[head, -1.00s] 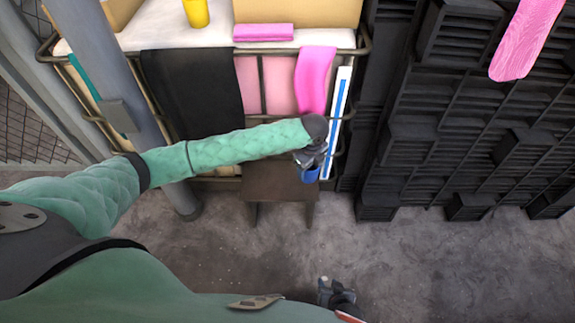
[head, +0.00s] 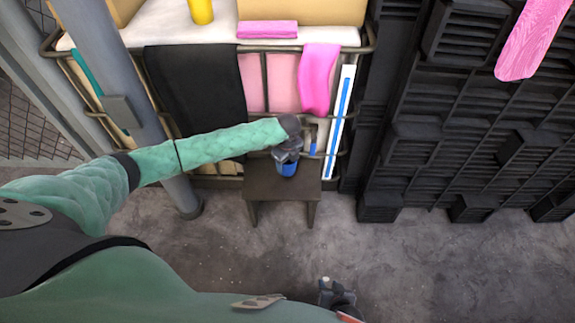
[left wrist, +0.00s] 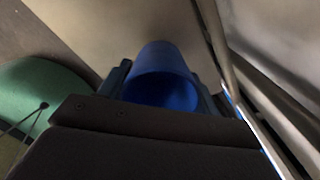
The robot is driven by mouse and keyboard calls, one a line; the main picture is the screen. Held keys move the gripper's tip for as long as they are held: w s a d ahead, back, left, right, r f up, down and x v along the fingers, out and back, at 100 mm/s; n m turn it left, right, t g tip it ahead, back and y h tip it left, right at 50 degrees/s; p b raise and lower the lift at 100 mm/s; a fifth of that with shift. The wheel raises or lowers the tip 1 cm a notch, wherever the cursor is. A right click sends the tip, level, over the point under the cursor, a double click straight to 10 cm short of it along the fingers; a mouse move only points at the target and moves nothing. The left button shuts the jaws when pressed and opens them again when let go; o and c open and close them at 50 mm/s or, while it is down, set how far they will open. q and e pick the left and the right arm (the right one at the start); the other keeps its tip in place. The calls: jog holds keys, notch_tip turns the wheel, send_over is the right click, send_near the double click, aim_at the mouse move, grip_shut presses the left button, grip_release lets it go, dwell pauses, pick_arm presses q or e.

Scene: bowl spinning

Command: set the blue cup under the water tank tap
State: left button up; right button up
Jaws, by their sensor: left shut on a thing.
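The blue cup (head: 287,170) is held in my left gripper (head: 286,160) over a small dark stool (head: 262,187). In the left wrist view the blue cup (left wrist: 164,80) sits between the two fingers of my left gripper (left wrist: 162,92), its round opening facing the camera. I cannot tell whether the cup touches the stool top. No water tank or tap can be clearly made out; a small blue and pale piece (head: 313,140) shows just right of the gripper. My right gripper (head: 333,290) is low at the bottom edge, apart from everything; its opening is unclear.
Behind the stool is a railed rack with a black cloth (head: 195,95), a pink cloth (head: 318,80) and a white panel with a blue stripe (head: 340,120). A grey post (head: 130,110) stands left. Dark stacked crates (head: 460,130) fill the right. Floor in front is clear.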

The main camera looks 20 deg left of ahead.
pick_arm(q)
jog(key=shift+f, duration=1)
jog(key=shift+f, duration=0.1)
jog(key=o, duration=1)
